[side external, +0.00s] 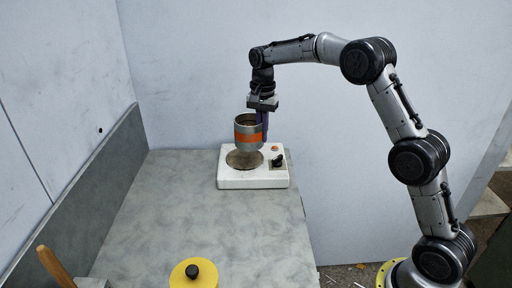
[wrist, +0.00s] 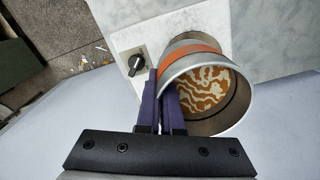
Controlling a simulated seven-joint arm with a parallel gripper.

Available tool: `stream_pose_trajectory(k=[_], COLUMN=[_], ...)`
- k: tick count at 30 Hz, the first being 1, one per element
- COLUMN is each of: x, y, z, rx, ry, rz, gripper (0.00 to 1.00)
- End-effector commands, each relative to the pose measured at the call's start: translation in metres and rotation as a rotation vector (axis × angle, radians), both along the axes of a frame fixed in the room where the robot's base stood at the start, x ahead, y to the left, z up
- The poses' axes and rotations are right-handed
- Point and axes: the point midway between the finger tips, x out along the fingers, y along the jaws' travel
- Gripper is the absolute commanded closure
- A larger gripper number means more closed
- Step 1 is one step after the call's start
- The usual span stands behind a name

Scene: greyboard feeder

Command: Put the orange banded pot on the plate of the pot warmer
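The orange banded pot (side external: 246,138) is a metal pot with an orange band, upright or nearly so. My gripper (side external: 264,126) is shut on its wall at the right side, one finger inside and one outside. The wrist view shows the pot (wrist: 195,52) from above, with a brown and cream patterned content, and my gripper (wrist: 163,92) pinching the rim. The pot warmer (side external: 253,181) is a white box with a round brownish plate (side external: 244,162). The pot hangs over the plate, seemingly a little above it; the plate's far part is hidden behind the pot.
The warmer's black knob (side external: 279,161) is right of the plate and also shows in the wrist view (wrist: 136,62). A yellow round lid with a black knob (side external: 193,273) and a wooden handle (side external: 55,267) are at the near edge. The grey tabletop (side external: 180,215) between is clear.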

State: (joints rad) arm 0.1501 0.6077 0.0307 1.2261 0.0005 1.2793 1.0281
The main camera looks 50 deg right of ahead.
Motion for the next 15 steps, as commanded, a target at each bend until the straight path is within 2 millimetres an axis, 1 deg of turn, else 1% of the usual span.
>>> stream_pose_trajectory(k=[1, 3, 6, 11, 13, 15], x=[0.007, 0.014, 0.021, 0.026, 0.03, 0.028], y=[-0.001, -0.002, -0.003, -0.004, -0.004, -0.004], z=[-0.007, -0.015, -0.022, -0.028, -0.034, -0.044], rx=[-0.001, 0.0, 0.0, -0.001, -0.001, -0.001], ry=[-0.004, -0.004, -0.007, -0.008, -0.006, -0.004], rz=[0.0, 0.0, 0.0, 0.0, 0.0, 0.0], gripper=[1.0, 1.0, 1.0, 1.0, 1.0, 1.0])
